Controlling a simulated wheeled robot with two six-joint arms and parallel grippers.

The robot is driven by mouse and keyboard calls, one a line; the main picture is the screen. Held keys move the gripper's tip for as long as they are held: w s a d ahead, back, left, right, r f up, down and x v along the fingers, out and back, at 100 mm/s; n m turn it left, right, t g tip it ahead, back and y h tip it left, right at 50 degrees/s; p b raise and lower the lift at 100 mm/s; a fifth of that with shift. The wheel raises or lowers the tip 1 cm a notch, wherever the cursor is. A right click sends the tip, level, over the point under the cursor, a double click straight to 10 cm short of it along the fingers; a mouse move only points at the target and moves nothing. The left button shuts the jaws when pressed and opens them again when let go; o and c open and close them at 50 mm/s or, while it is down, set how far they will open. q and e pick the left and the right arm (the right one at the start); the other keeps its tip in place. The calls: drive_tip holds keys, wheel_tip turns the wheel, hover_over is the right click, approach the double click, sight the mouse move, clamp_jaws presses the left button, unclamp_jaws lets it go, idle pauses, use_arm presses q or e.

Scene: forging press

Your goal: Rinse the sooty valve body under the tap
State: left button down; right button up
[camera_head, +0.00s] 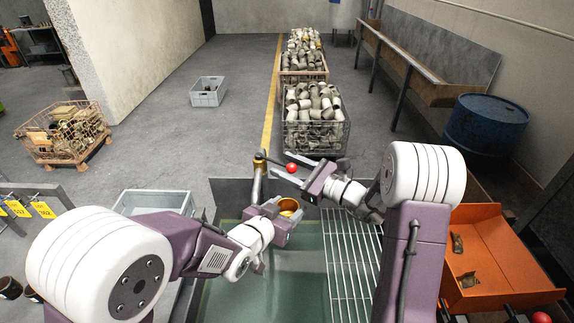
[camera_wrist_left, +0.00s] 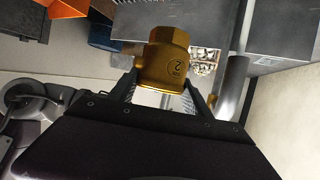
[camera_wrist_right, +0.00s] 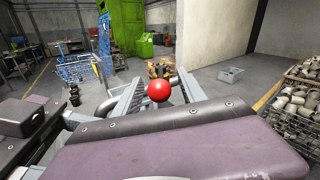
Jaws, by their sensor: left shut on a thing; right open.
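The valve body (camera_head: 289,206) is brass-coloured, and my left gripper (camera_head: 284,212) is shut on it over the sink (camera_head: 232,285). In the left wrist view the valve body (camera_wrist_left: 165,62) has a hex end and a raised 2, with no clear soot on that side. The tap (camera_head: 257,185) is a grey pipe with a brass top, just left of the valve body. Its lever ends in a red knob (camera_head: 292,168). My right gripper (camera_head: 288,170) is open with the knob (camera_wrist_right: 158,91) between its fingers; contact cannot be told. I see no water running.
A wire rack (camera_head: 352,262) lies at the sink's right side. An orange tray (camera_head: 493,243) with dark pieces stands right. A grey crate (camera_head: 153,201) is left of the sink. Full wire baskets (camera_head: 315,135) stand beyond it. A blue drum (camera_head: 486,125) is at the far right.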

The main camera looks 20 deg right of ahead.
clamp_jaws()
idle(1.4)
